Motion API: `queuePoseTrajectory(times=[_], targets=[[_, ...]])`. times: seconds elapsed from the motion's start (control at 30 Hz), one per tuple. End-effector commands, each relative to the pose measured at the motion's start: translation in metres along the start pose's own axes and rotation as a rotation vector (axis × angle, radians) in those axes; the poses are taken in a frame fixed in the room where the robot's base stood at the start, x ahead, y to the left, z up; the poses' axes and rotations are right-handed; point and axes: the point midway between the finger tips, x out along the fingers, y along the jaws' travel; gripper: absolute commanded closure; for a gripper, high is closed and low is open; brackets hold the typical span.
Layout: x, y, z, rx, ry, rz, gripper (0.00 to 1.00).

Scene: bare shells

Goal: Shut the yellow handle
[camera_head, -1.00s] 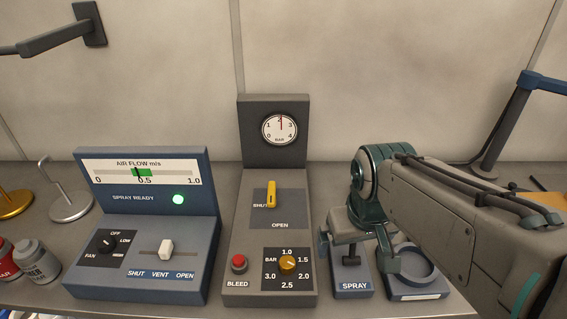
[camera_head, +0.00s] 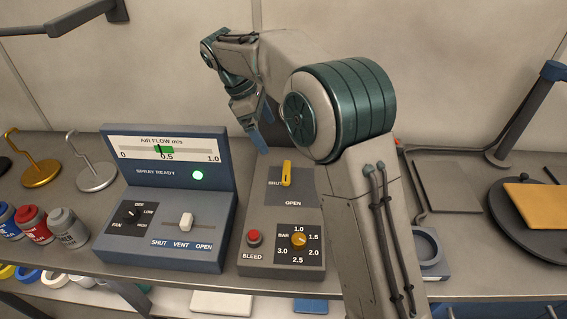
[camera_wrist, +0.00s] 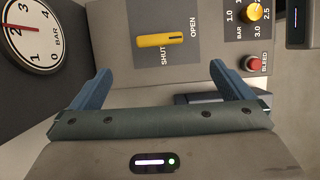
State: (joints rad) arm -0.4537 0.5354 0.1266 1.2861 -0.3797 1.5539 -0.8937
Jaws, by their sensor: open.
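The yellow handle (camera_head: 287,173) is on the sloped grey panel (camera_head: 256,212), with its long side running up and down the panel. The word SHUT is beside it on the left and OPEN is below it. In the wrist view the handle (camera_wrist: 160,40) lies level across the picture, just beyond the fingers. My gripper (camera_wrist: 160,69) is open and empty, its two blue fingers spread wide and apart from the handle. In the head view my gripper (camera_head: 252,125) hangs above and left of the handle, partly hidden by its own body.
A red BLEED button (camera_head: 254,238) and a yellow BAR knob (camera_head: 299,239) are on the panel below. The pressure gauge (camera_wrist: 33,33) stands behind, hidden by my arm in the head view. A blue-grey air flow box (camera_head: 165,225) stands close on the left.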

Motion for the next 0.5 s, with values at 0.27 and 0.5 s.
queuePoseTrajectory(times=[0.27, 0.5], targets=[[0.021, 0.002, -0.005, -0.025, -0.010, -0.004, 0.00], [0.072, 0.002, -0.004, -0.024, -0.010, -0.005, 0.00]])
